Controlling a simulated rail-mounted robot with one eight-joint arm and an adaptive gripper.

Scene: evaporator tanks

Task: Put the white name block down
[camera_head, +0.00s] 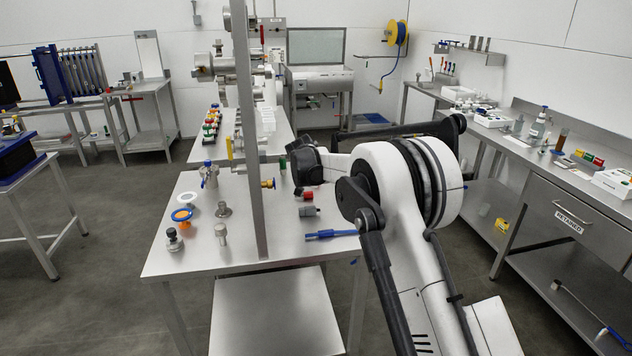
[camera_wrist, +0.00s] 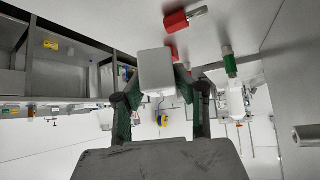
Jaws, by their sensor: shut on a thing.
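The white name block (camera_wrist: 156,72) is a plain pale block in the wrist view. My gripper (camera_wrist: 158,88) is shut on it, with one dark finger on each side. A grey tabletop lies beyond the block in this view; I cannot tell whether the block touches it. In the head view, my white and black arm reaches over the right side of the steel table (camera_head: 190,258). My gripper and the block cannot be made out there.
Near the block are a red fitting (camera_wrist: 178,21) and a green-banded piece (camera_wrist: 229,62). A metal post (camera_head: 245,130) rises from the table. A blue-handled tool (camera_head: 330,234), an orange ring (camera_head: 181,215) and several fittings lie there. The table's front left is partly clear.

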